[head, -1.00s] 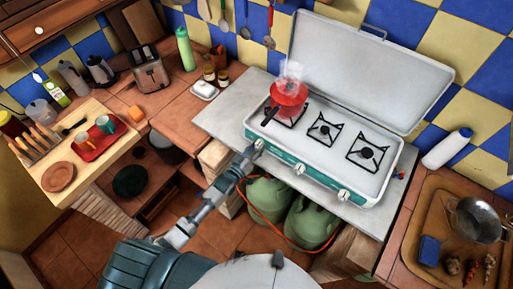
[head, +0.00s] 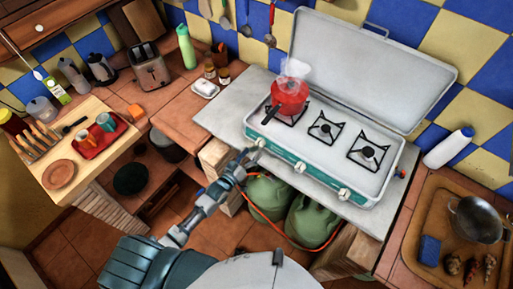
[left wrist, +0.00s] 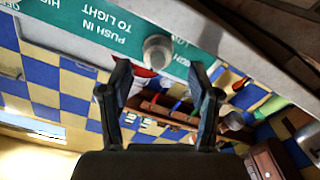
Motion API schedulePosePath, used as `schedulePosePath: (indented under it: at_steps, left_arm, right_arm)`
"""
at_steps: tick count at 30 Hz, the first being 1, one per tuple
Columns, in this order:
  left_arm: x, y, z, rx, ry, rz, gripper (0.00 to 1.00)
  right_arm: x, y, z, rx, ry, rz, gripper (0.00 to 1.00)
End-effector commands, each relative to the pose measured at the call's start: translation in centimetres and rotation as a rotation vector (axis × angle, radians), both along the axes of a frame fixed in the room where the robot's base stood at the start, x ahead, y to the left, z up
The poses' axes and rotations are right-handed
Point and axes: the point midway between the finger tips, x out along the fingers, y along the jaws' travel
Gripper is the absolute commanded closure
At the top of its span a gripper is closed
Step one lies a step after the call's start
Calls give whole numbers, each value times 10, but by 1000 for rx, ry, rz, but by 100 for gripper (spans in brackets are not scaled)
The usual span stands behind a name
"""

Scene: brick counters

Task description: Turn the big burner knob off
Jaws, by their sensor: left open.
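The stove's teal front panel (head: 320,181) carries three pale knobs in a row. The left knob (head: 260,143) sits below the burner with the red pot (head: 289,96). In the left wrist view a round grey knob (left wrist: 157,53) shows on the teal panel beside the words "PUSH IN TO LIGHT". My left gripper (left wrist: 160,82) is open and empty, with its two fingers apart below the knob in that picture and not closed on it. In the head view my left gripper (head: 246,158) is just in front of the left knob. My right gripper is not in view.
The stove's raised lid (head: 375,60) stands behind the burners. Green gas bottles (head: 312,218) with an orange hose are under the counter (head: 225,118). A white bottle (head: 448,148) and a wooden tray (head: 415,247) with a pan (head: 475,218) are at the right.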

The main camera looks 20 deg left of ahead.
Motion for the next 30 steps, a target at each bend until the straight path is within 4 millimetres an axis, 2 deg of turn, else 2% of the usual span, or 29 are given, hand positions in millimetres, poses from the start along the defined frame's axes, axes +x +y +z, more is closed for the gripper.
schedulePosePath:
  at_steps: [1,6,12,30]
  left_arm:
    - [-13,4,-2,1,4,-1,38]
    - [-45,16,-2,2,5,-1,38]
    - [-66,24,-2,1,3,0,38]
    - [-68,25,-2,1,3,0,38]
  right_arm:
    - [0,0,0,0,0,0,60]
    - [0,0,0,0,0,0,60]
    - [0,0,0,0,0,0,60]
    - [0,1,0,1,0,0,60]
